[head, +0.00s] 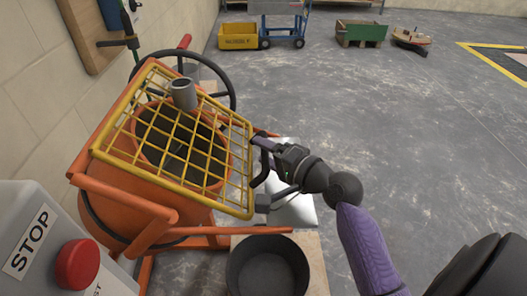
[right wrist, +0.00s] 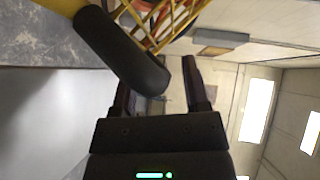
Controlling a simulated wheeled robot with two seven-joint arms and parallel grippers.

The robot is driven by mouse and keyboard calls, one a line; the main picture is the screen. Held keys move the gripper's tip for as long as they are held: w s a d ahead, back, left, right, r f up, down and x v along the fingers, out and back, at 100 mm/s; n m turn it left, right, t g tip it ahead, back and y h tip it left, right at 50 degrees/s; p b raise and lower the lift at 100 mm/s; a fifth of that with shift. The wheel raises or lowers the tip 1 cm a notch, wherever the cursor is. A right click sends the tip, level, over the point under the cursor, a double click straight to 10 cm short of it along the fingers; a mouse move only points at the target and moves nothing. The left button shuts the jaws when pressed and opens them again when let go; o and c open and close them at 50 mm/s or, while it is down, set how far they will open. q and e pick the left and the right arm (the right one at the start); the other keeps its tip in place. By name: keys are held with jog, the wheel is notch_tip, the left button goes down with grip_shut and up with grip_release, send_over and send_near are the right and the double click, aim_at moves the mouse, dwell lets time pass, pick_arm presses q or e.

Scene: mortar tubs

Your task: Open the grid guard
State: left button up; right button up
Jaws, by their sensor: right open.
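The yellow grid guard (head: 200,128) lies across the mouth of the orange mixer drum (head: 150,195), with the dark inside showing through its bars. A black handle (head: 262,168) sits at the guard's right edge. My right gripper (head: 266,148) is at this handle. In the right wrist view the gripper (right wrist: 158,92) is open, and the rounded end of the black handle (right wrist: 130,58) shows between and just ahead of its two fingers. I cannot tell whether they touch. Part of the handle is hidden by the gripper in the head view. My left gripper is not in view.
A grey box with a red STOP button (head: 77,264) stands at the lower left. A black wheel (head: 230,92) is behind the drum. The floor to the right is clear; a green crate (head: 362,33) is far back.

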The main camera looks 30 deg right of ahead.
jog(key=shift+w, duration=0.2)
grip_shut()
jog(key=shift+f, duration=0.1)
dwell(0.5)
dwell(0.7)
